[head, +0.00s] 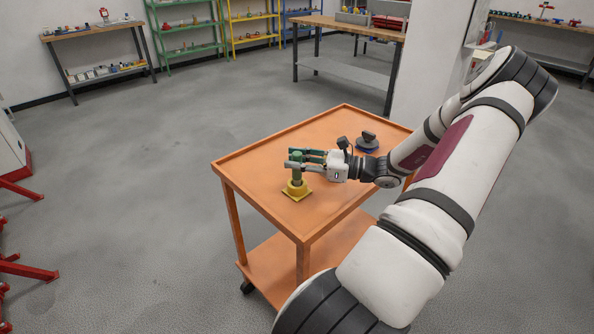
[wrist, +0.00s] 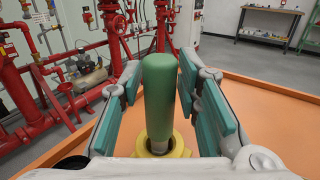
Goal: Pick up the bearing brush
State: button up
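The bearing brush (head: 297,172) has a green handle and stands upright in a yellow holder (head: 296,190) with a square base on the orange cart. In the wrist view the green handle (wrist: 159,95) rises between my fingers, and the yellow holder (wrist: 178,145) shows below it. My gripper (head: 293,159) is level and reaches in from the right, around the upper handle. Its teal-padded fingers (wrist: 160,85) are open, one on each side of the handle, with no clear grip on it. The brush's lower end is hidden in the holder.
The orange cart top (head: 262,150) has a raised rim and free room at its back left. A dark object with a blue base (head: 367,143) stands behind my wrist. A workbench (head: 350,30) and a white pillar (head: 425,75) stand beyond. Red pipework (wrist: 35,75) fills the wrist view's left.

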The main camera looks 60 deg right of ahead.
aim_at(298, 153)
grip_shut()
jog(key=shift+r, duration=0.15)
jog(key=shift+r, duration=0.6)
notch_tip(298, 153, up, 2)
jog(key=shift+s+d+r+p, duration=0.1)
jog(key=shift+s+r+p, duration=0.05)
jog(key=shift+p, duration=0.15)
jog(key=d+r+v, duration=0.1)
jog(key=v, duration=1.4)
jog(key=shift+d+r+p, duration=0.15)
jog(key=shift+d+p, duration=0.25)
